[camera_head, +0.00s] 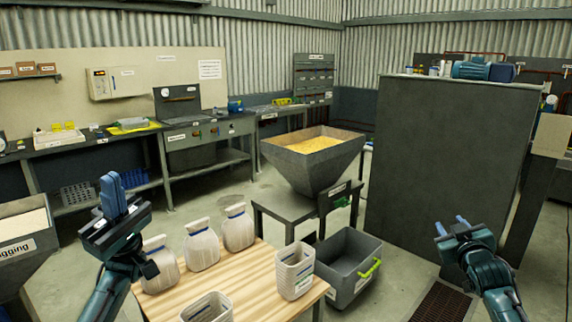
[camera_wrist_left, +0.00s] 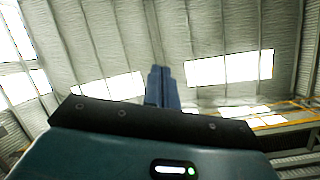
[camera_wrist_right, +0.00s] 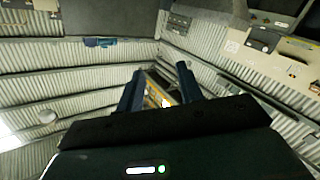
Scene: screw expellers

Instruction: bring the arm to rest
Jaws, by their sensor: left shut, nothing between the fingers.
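My left gripper (camera_head: 112,190) is raised at the left, over the floor beside the wooden table (camera_head: 245,285), with its fingers pointing up. Its blue fingers are together and empty; they also show closed in the left wrist view (camera_wrist_left: 161,85), against the roof. My right gripper (camera_head: 451,226) is raised at the right, in front of the large dark cabinet (camera_head: 450,150). Its fingers stand apart with nothing between them in the right wrist view (camera_wrist_right: 158,88). Neither gripper touches anything.
Several tied white sacks (camera_head: 201,247) and a white basket (camera_head: 294,271) stand on the table. A hopper of yellow grain (camera_head: 312,165) stands behind it. A grey bin (camera_head: 347,268) is on the floor to its right. A workbench (camera_head: 207,141) runs along the back wall.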

